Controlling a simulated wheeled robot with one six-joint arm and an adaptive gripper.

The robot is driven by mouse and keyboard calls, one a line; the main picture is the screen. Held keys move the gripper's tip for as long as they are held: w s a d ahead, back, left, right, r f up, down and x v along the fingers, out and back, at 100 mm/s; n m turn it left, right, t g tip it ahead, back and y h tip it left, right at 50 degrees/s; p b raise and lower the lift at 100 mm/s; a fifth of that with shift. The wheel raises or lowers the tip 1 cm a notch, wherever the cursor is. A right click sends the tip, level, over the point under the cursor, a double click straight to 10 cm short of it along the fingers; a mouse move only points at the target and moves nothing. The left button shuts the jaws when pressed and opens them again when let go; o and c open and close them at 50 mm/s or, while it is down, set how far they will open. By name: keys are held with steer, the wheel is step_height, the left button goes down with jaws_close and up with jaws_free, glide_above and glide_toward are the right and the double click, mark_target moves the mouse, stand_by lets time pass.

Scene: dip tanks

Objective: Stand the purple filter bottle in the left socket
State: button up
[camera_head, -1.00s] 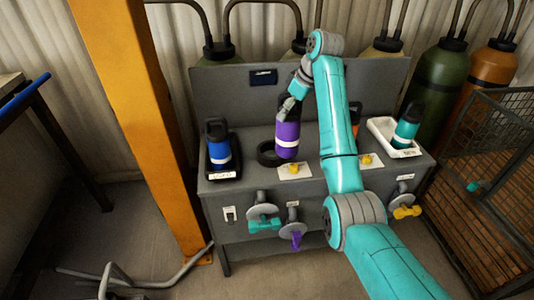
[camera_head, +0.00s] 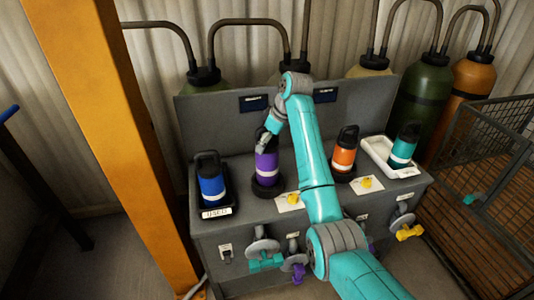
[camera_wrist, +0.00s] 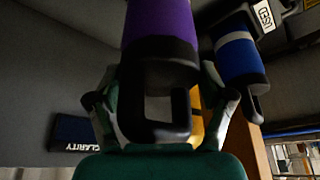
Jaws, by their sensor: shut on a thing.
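The purple filter bottle (camera_head: 267,168) stands upright in the head view, with a white band and a black lower end. Its lower end is at the black ring of the left socket (camera_head: 267,190), which shows around it. I cannot tell whether it rests fully on the bottom. My gripper (camera_head: 266,138) is shut on the bottle's black loop handle at the top. In the wrist view my gripper (camera_wrist: 160,120) has a finger on each side of the handle, and the purple body (camera_wrist: 160,22) shows beyond it.
A blue bottle (camera_head: 211,182) stands in the black USED tray (camera_head: 216,213) to the left. An orange bottle (camera_head: 344,158) stands right of my arm. A teal bottle (camera_head: 404,145) is in the white tray (camera_head: 376,155). Valve handles stick out in front; an orange post (camera_head: 115,140) rises at left.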

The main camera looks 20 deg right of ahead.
steer(key=shift+f, duration=2.05)
steer(key=o, duration=1.7)
